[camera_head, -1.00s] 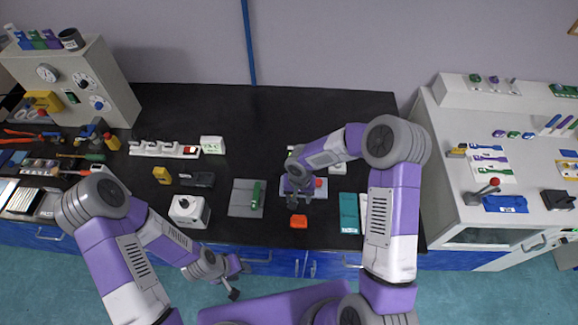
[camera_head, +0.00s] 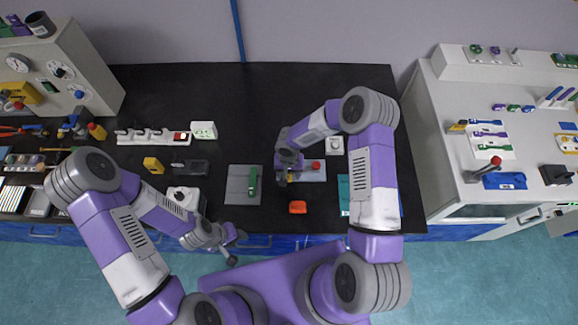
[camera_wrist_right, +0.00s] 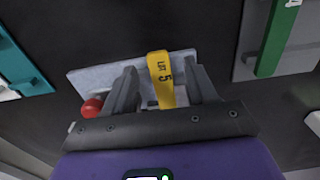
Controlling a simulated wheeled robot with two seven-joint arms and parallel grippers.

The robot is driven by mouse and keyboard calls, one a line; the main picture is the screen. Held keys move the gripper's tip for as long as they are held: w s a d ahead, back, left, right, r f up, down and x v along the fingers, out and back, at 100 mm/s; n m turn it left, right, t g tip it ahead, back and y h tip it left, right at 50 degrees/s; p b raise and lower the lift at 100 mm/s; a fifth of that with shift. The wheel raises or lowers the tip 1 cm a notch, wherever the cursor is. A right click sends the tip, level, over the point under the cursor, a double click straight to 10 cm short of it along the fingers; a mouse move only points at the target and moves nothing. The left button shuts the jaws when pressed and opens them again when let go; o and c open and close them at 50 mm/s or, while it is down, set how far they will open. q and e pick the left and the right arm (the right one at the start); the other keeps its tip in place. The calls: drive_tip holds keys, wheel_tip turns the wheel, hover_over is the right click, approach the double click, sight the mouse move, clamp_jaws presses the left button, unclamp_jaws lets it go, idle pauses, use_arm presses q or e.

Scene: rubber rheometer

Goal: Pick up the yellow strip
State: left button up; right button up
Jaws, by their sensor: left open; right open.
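The yellow strip (camera_wrist_right: 165,85) with dark lettering lies on a grey plate (camera_wrist_right: 88,78) with a red knob. In the right wrist view it runs between the two fingers of my right gripper (camera_wrist_right: 163,88). The fingers are apart on either side of it, with a gap to each side. In the head view my right gripper (camera_head: 286,176) is over the left part of the same plate (camera_head: 314,176), and hides most of the strip. My left gripper (camera_head: 232,246) is open and empty in front of the bench's front edge.
A grey plate with a green strip (camera_head: 252,182) lies to the left of my right gripper. The back of the black bench (camera_head: 300,95) is clear.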

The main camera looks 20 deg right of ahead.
drive_tip(key=shift+f, duration=0.15)
idle(0.5)
drive_tip(key=shift+b, duration=0.3)
drive_tip(key=shift+c, duration=0.4)
clamp_jaws()
